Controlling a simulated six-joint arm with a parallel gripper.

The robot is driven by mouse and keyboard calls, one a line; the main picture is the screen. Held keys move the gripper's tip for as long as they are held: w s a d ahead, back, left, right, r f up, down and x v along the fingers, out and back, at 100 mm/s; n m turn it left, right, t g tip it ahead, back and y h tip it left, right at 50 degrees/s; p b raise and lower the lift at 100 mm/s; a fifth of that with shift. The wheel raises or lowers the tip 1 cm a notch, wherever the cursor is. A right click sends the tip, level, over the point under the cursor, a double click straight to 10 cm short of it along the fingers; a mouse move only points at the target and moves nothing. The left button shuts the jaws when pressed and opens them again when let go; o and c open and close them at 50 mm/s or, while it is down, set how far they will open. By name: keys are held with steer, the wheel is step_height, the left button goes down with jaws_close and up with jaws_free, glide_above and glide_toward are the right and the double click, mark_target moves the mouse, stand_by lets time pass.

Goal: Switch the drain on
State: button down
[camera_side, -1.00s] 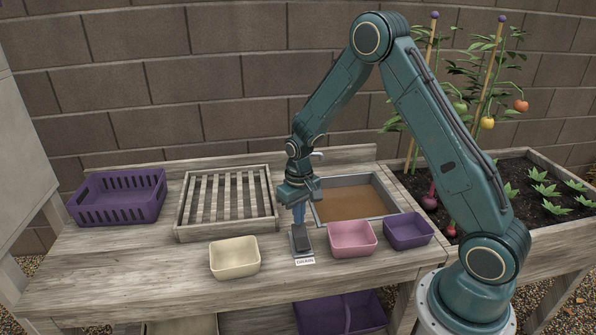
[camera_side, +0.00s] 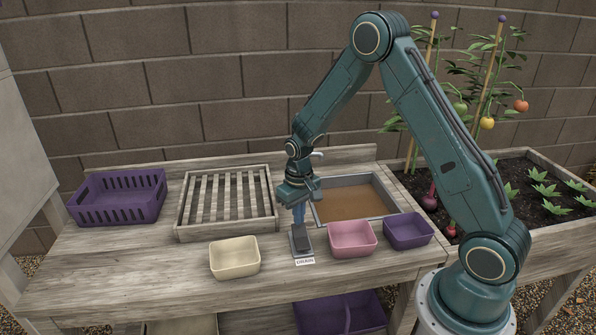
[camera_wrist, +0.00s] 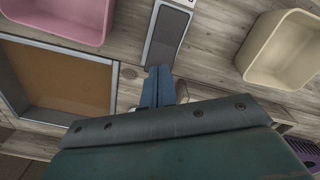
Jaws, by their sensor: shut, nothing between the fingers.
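The drain switch (camera_side: 301,241) is a dark rocker in a grey plate on the bench, with a white label reading DRAIN (camera_side: 305,261) at its front. In the wrist view the rocker (camera_wrist: 167,36) shows at the top middle. My gripper (camera_side: 299,218) points down with its blue fingers shut and empty, at the rear end of the switch. In the wrist view the shut fingertips (camera_wrist: 159,72) are at the near end of the rocker. I cannot tell whether they touch it, or which way it is tipped.
A sink (camera_side: 318,208) with brown contents lies behind the switch. A pink bin (camera_side: 352,240) and a small purple bin (camera_side: 409,231) stand to the right, a cream bin (camera_side: 235,258) to the left. A slatted tray (camera_side: 181,226) and a purple crate (camera_side: 118,214) stand farther left.

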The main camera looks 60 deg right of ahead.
steer(key=shift+f, duration=1.2)
stand_by(1.2)
steer(key=shift+r, duration=3.5)
steer(key=shift+r, duration=0.1)
step_height(320, 180, up, 9)
steer(key=t, duration=0.1)
glide_above(299, 229)
steer(key=s+a, duration=0.3)
steer(key=s+a+r+n+t, duration=0.1)
steer(key=s+a+r+t, duration=0.1)
steer(key=s+r, duration=0.5)
steer(key=s+a+r+n+t, duration=0.1)
steer(key=s+a+r, duration=0.1)
steer(key=s, duration=0.5)
steer(key=s+a+r+n+t, duration=0.1)
steer(key=s+a+r, duration=0.1)
steer(key=s+r, duration=0.2)
steer(key=s, duration=0.3)
steer(key=shift+s+r+t, duration=0.2)
steer(key=shift+r+t, duration=0.1)
steer(key=shift+r, duration=0.05)
